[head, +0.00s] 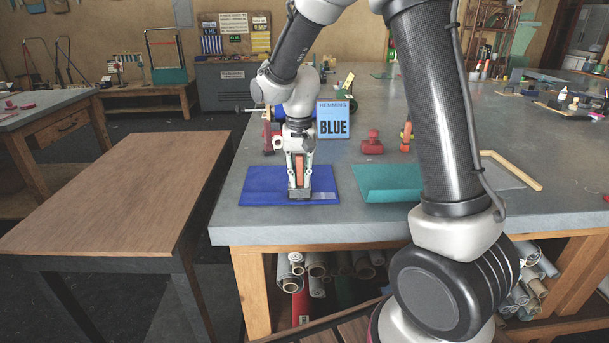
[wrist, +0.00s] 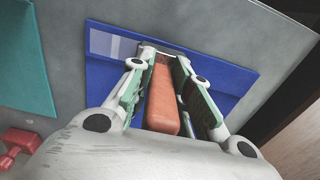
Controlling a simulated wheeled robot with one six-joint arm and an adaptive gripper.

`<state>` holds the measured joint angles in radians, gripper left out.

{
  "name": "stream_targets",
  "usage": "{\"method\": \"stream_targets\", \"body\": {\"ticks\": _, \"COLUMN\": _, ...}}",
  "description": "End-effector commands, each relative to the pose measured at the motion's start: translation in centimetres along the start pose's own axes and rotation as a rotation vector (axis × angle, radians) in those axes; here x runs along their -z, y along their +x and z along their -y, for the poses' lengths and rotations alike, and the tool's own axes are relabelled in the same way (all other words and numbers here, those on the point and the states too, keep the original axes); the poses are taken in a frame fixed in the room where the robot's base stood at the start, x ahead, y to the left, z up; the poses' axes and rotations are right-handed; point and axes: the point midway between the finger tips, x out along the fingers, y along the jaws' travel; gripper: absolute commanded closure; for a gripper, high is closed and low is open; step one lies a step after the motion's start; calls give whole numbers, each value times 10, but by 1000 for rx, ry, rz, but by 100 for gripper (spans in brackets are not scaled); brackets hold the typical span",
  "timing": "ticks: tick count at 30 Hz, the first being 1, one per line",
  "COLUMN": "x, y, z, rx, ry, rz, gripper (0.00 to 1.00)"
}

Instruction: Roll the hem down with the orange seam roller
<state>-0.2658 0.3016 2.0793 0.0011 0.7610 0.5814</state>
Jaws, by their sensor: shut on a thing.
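My gripper (head: 299,185) points down over the blue canvas (head: 262,182) and is shut on the orange seam roller (head: 300,168). In the wrist view the roller's orange handle (wrist: 163,100) stands between the two fingers of my gripper (wrist: 163,62). The roller's lower end is at the canvas's near edge; whether it presses on the cloth I cannot tell. A paler strip (head: 324,196) shows along that edge, right of the gripper; it also shows in the wrist view on the blue canvas (wrist: 237,78). A card (head: 333,120) behind reads HEMMING BLUE.
A teal canvas (head: 385,182) with a curled near edge lies to the right. A red tool (head: 372,143) and an orange-handled tool (head: 406,135) stand behind it. A wooden frame (head: 515,168) lies farther right. A lower wooden table (head: 115,190) stands left, across a gap.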

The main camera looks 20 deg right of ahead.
Motion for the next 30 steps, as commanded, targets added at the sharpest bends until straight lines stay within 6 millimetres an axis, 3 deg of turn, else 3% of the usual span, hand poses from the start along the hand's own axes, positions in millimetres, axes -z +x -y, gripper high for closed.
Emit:
{"method": "stream_targets", "body": {"ticks": 10, "x": -1, "y": 1, "z": 2, "rx": -1, "ry": 0, "rz": 3, "gripper": 100}}
{"method": "stream_targets", "body": {"ticks": 21, "x": 0, "y": 1, "z": 29, "rx": -1, "ry": 1, "rz": 2, "gripper": 100}}
{"method": "stream_targets", "body": {"ticks": 30, "x": 0, "y": 1, "z": 29, "rx": -1, "ry": 1, "rz": 1, "gripper": 100}}
